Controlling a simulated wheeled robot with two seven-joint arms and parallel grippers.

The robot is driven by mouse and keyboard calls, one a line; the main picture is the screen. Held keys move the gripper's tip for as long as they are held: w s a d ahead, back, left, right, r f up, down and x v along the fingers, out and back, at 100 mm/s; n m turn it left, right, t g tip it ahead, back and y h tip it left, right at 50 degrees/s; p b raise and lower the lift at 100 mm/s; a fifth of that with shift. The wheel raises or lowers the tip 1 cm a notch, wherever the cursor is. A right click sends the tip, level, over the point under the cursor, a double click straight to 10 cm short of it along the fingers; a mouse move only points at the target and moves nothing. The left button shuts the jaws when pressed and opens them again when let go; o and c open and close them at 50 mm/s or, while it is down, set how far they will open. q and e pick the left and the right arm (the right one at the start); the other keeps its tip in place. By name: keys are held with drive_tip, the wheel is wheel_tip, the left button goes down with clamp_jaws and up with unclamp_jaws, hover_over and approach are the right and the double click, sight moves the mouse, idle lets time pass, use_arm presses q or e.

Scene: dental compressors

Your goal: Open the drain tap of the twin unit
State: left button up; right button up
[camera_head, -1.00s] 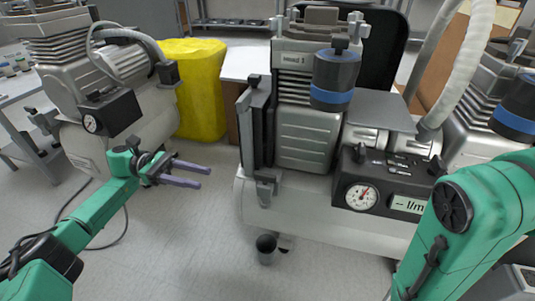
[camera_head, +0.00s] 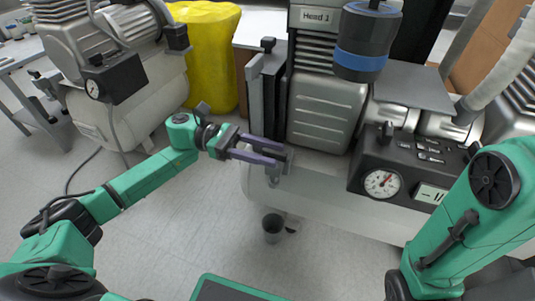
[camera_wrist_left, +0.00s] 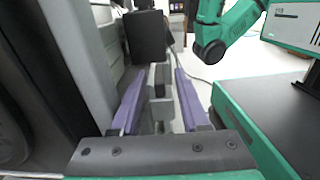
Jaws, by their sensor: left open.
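The twin unit (camera_head: 322,112), a grey compressor marked "Head 1", stands at centre right on a pale tank (camera_head: 325,200). A small grey fitting (camera_head: 273,178), which looks like the drain tap, sits at the tank's left end. My left gripper (camera_head: 277,153) is open, its two purple fingers pointing right at this fitting and partly covering it. In the left wrist view, grey blocky parts (camera_wrist_left: 160,105) show between the open fingers; contact cannot be told. My right arm shows at the right, but its gripper is out of view.
A gauge box (camera_head: 402,172) is on the unit's front. Another compressor (camera_head: 130,90) and a yellow bin (camera_head: 208,50) are at the left. The floor between is clear.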

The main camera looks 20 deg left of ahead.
use_arm(q)
clamp_jaws()
